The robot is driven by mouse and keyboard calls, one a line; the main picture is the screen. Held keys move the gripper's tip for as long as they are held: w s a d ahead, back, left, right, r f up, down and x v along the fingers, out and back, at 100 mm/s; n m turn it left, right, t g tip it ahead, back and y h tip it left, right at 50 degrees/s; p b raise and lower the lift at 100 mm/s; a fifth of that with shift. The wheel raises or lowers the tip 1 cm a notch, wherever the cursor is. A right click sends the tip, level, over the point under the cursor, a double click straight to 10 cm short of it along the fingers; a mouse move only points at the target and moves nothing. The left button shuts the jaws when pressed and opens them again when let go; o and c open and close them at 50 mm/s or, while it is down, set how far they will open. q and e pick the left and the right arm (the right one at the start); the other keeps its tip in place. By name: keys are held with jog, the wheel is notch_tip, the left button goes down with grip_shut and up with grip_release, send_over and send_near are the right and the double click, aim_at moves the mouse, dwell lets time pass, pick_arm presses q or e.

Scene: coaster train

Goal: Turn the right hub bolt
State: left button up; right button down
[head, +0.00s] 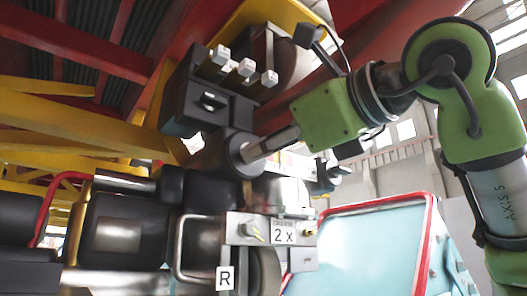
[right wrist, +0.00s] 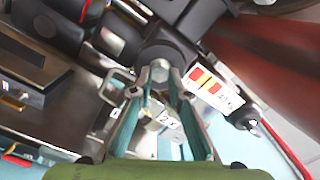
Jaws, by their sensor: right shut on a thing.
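The right hub (head: 231,155) is a dark round housing in the middle of the head view; it also shows at the top of the right wrist view (right wrist: 168,45). The hub bolt (right wrist: 159,72) is a small light-grey head at its centre. My right gripper (head: 252,149) reaches in from the right, its fingertips at the hub face. In the right wrist view its two fingers (right wrist: 161,78) are closed on the bolt, one on each side. In the head view the fingers hide the bolt. My left gripper is not in view.
A dark block with three silver-ended studs (head: 245,68) sits just above the hub. Below is a metal bracket with a "2 x" label (head: 284,233) and an "R" label (head: 225,278). A light-blue panel with a red edge (head: 370,245) stands at lower right. Yellow beams (head: 70,125) fill the left.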

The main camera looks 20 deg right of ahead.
jog(key=shift+f, duration=0.2)
dwell(0.4)
jog(key=c, duration=1.9)
grip_release()
jog(key=shift+r, duration=0.1)
jog(key=v, duration=1.2)
jog(key=shift+s, duration=0.1)
jog(key=shift+r, duration=0.1)
